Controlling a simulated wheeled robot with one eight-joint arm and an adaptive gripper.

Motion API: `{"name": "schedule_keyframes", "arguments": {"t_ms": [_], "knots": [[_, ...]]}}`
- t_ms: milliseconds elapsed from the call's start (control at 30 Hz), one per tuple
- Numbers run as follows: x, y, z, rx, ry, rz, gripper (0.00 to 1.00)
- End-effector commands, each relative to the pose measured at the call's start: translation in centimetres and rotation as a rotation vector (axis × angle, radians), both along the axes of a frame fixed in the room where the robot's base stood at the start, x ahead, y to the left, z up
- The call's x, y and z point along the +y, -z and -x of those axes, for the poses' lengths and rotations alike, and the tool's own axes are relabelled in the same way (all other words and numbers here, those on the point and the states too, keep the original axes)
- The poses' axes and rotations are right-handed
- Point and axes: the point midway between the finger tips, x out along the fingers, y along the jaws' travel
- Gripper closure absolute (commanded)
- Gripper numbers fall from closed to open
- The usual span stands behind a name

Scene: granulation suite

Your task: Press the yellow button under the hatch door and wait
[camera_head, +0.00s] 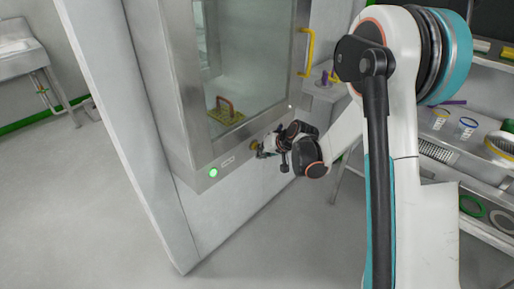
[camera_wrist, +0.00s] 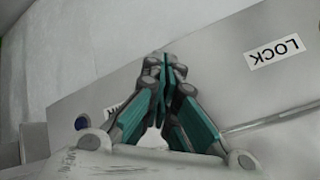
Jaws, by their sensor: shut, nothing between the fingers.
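The hatch door (camera_head: 205,45) has a steel frame and a large window, and it looks shut. The yellow button (camera_head: 254,146) is on the panel below the door, partly covered by my gripper (camera_head: 262,151). My gripper is shut and empty, with its tips right at the button; I cannot tell whether they press it. In the wrist view my gripper (camera_wrist: 164,62) has its teal fingers together against the grey panel, and the yellow button is hidden. A green lit button (camera_head: 213,172) is to the left on the same panel.
A yellow door handle (camera_head: 308,52) is on the right of the door. A yellow tool with a red handle (camera_head: 225,112) shows through the window. A LOCK label (camera_wrist: 275,54) is upside down in the wrist view. Shelves with sieves are at the right. The floor (camera_head: 90,230) at left is clear.

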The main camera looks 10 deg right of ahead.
Motion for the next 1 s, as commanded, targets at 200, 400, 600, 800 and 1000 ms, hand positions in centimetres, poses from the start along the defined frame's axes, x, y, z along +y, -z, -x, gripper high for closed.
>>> {"name": "schedule_keyframes", "arguments": {"t_ms": [200, 400, 600, 800, 1000], "knots": [[0.1, 0.0, -0.2, 0.0, 0.0, 0.0, 1.0], [0.1, 0.0, -0.2, 0.0, 0.0, 0.0, 1.0], [-0.1, 0.0, 0.1, -0.001, 0.001, -0.001, 1.0], [-0.7, 0.0, 0.9, 0.0, 0.002, 0.0, 1.0], [-1.0, 0.0, 1.3, 0.0, 0.0, 0.0, 1.0]]}}
